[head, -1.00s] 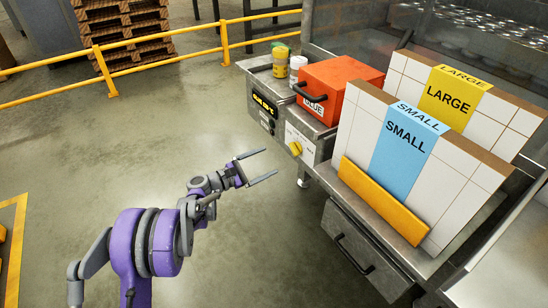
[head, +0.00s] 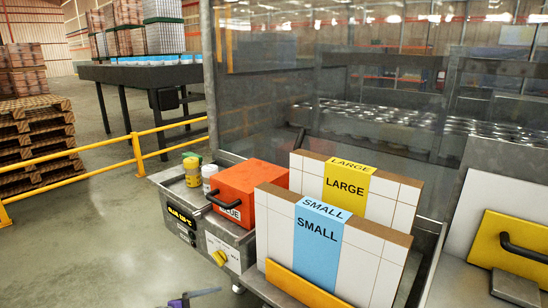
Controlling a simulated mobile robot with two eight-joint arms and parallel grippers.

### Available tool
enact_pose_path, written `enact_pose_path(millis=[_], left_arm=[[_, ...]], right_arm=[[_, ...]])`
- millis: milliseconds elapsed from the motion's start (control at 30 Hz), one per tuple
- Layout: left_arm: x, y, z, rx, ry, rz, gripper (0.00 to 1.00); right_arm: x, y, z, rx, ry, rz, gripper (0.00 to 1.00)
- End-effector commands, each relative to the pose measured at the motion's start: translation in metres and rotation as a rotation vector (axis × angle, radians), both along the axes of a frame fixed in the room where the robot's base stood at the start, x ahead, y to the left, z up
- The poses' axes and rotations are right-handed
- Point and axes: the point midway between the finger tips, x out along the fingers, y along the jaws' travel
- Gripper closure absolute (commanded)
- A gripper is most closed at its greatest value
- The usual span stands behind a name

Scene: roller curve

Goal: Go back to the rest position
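Only the top of my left gripper (head: 196,297) shows, at the bottom edge of the head view. One grey finger and a bit of purple are visible; the other finger is cut off, so its opening cannot be judged. It is over the floor, left of the metal workstation and apart from it. Nothing is seen held in the visible part. My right gripper is out of view.
The workstation holds a red glue box (head: 248,192), two small containers, and white tiled boards labelled SMALL (head: 318,243) and LARGE (head: 347,187). A yellow panel (head: 515,246) with a black handle is at right. A yellow rail (head: 100,165) stands left; the floor before it is clear.

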Motion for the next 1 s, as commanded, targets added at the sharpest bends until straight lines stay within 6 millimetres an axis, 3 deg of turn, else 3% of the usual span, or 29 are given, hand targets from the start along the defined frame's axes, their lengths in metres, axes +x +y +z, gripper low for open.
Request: enact_pose_path(millis=[33, 200, 367, 500, 700, 867, 900, 1000], left_arm=[[-0.024, -0.014, 0.001, 0.099, -0.004, -0.052, 0.05], [-0.099, -0.036, -0.007, 0.447, -0.032, -0.243, 0.05], [-0.173, -0.038, -0.02, 0.767, -0.073, -0.446, 0.05], [-0.228, -0.027, -0.032, 1.012, -0.112, -0.62, 0.05], [-0.281, -0.007, -0.047, 1.273, -0.159, -0.818, 0.05], [-0.312, 0.009, -0.057, 1.447, -0.193, -0.959, 0.05], [-0.311, 0.009, -0.039, 1.446, -0.196, -0.951, 0.05], [-0.31, 0.009, -0.01, 1.448, -0.201, -0.94, 0.05]], right_arm=[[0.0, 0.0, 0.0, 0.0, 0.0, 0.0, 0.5], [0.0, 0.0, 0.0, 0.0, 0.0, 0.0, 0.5], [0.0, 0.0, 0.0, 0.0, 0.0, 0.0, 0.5], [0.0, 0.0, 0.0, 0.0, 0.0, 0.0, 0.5], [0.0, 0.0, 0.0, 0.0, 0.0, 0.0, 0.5], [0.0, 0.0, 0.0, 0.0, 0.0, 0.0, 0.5], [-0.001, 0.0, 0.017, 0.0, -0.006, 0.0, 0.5], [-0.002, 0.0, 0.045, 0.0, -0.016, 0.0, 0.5]])
